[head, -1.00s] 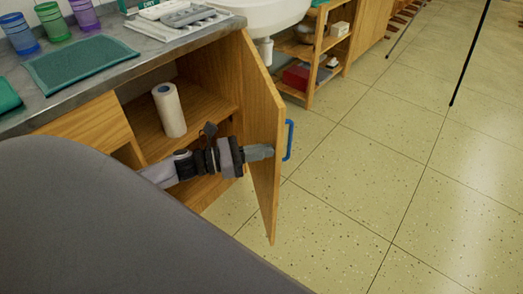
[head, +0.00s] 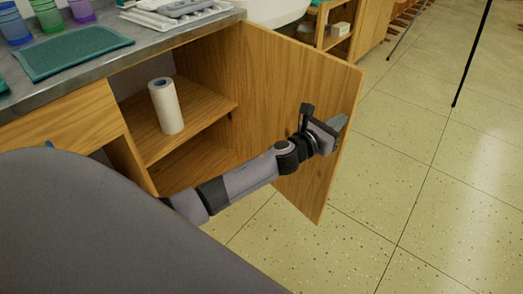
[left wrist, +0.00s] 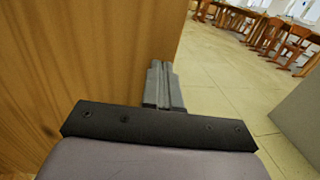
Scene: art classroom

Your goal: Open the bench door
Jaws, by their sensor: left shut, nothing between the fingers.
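The wooden bench door (head: 290,90) stands wide open, swung out to the right of the cupboard. Its inner face shows in the head view, and its blue handle is hidden behind it. In the left wrist view the door (left wrist: 90,60) fills the left side. My left gripper (head: 339,122) is shut and empty at the door's free edge, against or very near the inner face; contact cannot be told. In the left wrist view the closed fingers (left wrist: 163,85) lie beside the door's edge. My right gripper is not in view.
The open cupboard has a shelf (head: 205,105) with a white paper roll (head: 166,106) on it. The worktop above holds a green mat (head: 72,53), cups and trays. A thin black pole (head: 473,52) stands farther back.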

